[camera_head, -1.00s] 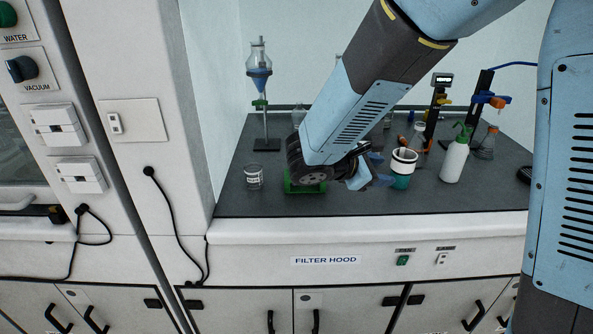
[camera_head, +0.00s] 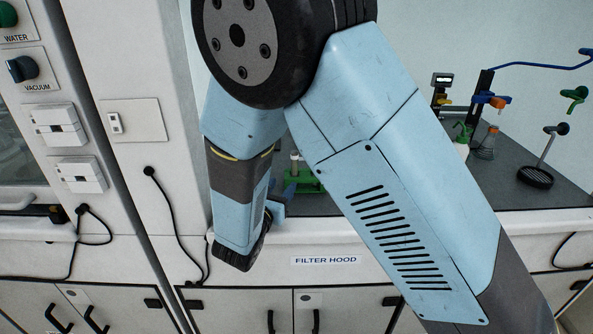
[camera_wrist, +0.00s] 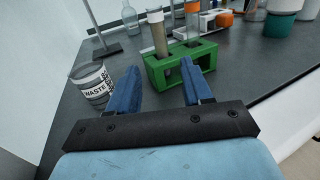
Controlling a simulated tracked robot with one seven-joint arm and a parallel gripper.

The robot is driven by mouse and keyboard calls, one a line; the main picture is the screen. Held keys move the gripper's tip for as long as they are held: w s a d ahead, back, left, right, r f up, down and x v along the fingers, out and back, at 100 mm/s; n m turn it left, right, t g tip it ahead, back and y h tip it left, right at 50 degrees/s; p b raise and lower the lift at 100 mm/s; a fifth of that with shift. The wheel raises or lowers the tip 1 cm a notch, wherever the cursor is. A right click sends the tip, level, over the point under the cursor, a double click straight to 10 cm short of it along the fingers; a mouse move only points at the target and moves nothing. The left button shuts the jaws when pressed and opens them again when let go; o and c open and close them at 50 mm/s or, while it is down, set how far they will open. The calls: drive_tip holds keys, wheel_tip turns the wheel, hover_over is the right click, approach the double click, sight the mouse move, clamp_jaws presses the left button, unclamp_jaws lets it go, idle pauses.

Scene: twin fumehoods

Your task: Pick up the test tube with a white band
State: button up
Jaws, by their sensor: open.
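In the wrist view my gripper (camera_wrist: 158,68) is open, with its two blue fingers apart and nothing between them. It points at a green test tube rack (camera_wrist: 206,58) just ahead. A test tube with brownish contents and a pale band near its top (camera_wrist: 157,36) stands upright in the rack's left part, beyond the gap between the fingers. A second tube (camera_wrist: 193,22) stands to its right. In the head view the rack (camera_head: 308,181) and a pale tube top (camera_head: 295,158) show between my arm links, which hide most of the gripper.
A beaker labelled WASTE (camera_wrist: 93,86) stands left of my gripper. A stand base (camera_wrist: 106,50), a clear bottle (camera_wrist: 129,18) and a teal-and-white container (camera_wrist: 281,22) are farther back. The dark worktop (camera_wrist: 262,70) is clear at front right.

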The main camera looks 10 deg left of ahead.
sight(293, 170)
drive_tip(key=w, duration=0.3)
drive_tip(key=w+d, duration=0.1)
drive_tip(key=w, duration=0.6)
drive_tip(key=shift+d+r, duration=0.15)
drive_tip(key=shift+d, duration=0.15)
clamp_jaws()
